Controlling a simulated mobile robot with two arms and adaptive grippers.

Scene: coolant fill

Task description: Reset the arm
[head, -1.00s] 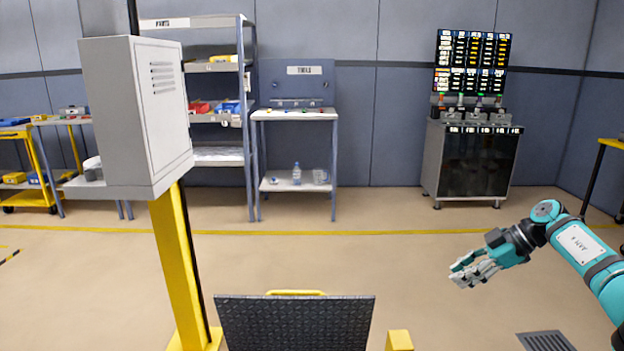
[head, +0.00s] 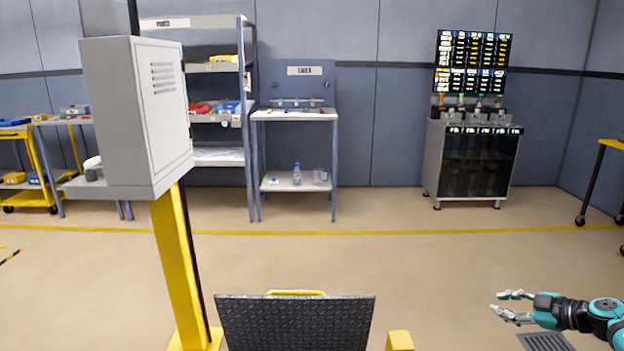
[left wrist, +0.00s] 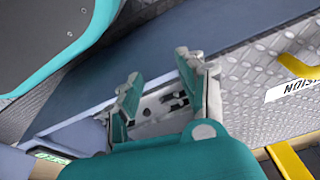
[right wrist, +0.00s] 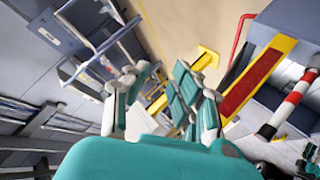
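My right gripper (head: 506,302) is low at the right edge of the head view, above the floor, with its fingers apart and pointing left. It also shows in the right wrist view (right wrist: 157,85), open with nothing between the fingers. My left gripper (left wrist: 160,85) shows only in the left wrist view. Its fingers are apart and empty, near a metal tread-plate surface (left wrist: 250,105). The left arm is out of the head view.
A grey cabinet (head: 135,115) on a yellow post (head: 178,270) stands at left. A shelf rack (head: 215,65), a tool table (head: 295,115) and a dispenser cabinet (head: 470,160) line the back wall. A floor grate (head: 546,343) lies at lower right. The mid floor is clear.

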